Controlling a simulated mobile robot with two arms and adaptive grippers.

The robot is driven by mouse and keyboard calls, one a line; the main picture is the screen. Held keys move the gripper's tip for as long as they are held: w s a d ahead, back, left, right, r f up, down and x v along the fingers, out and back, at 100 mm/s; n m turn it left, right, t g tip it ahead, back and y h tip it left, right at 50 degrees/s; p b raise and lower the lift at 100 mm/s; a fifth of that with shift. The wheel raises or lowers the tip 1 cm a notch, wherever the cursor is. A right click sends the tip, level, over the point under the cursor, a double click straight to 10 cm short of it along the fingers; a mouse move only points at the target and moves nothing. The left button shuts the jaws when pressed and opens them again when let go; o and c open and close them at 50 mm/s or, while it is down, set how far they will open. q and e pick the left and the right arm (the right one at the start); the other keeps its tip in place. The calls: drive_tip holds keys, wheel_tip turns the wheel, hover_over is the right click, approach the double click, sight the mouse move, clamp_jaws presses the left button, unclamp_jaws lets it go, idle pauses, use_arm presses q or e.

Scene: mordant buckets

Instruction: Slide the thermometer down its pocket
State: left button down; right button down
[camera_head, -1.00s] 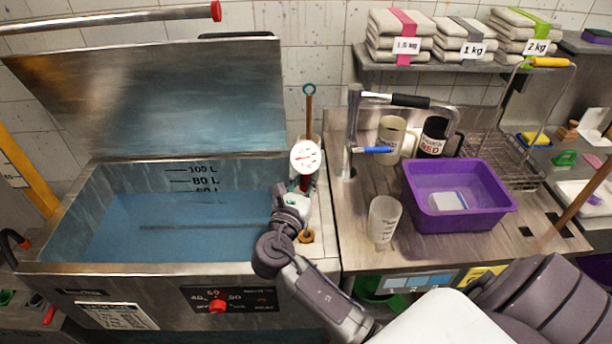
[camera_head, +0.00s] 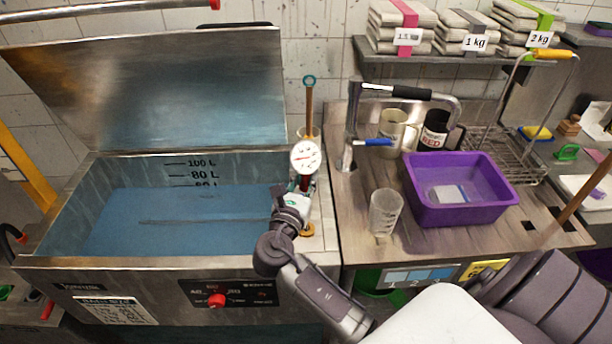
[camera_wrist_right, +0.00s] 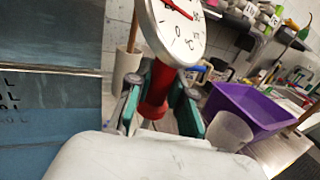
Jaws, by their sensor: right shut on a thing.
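The thermometer has a round white dial (camera_head: 306,155) with a red needle and a red neck under it. It stands over the right rim of the steel vat. The dial and red neck (camera_wrist_right: 154,92) also show close up in the right wrist view. My right gripper (camera_head: 303,188) is shut on the red neck, its green-padded fingers on either side. A brass-coloured ring (camera_head: 307,230) sits on the vat's rim just below the gripper; I cannot tell whether it is the pocket's mouth. The stem's lower end is hidden by the gripper. My left gripper is not in view.
The open vat (camera_head: 60,262) holds blue liquid at the left. A wooden stick (camera_head: 309,105) stands in a holder behind the dial. A clear beaker (camera_head: 385,212) and a purple tub (camera_head: 455,214) stand to the right, with a tap (camera_head: 352,125) behind.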

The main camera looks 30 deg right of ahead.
wheel_tip(320, 180, down, 16)
drive_tip(key=b, duration=0.9)
drive_tip(key=shift+r+b, duration=0.25)
drive_tip(key=shift+b, duration=0.15)
idle(4.2)
drive_tip(key=c, duration=1)
unclamp_jaws()
drive_tip(key=shift+o, duration=0.2)
drive_tip(key=shift+s, duration=0.1)
drive_tip(key=shift+s+a+f, duration=0.1)
drive_tip(key=shift+s+a, duration=0.1)
drive_tip(key=shift+a, duration=0.1)
drive_tip(key=v, duration=1.1)
drive_tip(key=shift+a, duration=0.1)
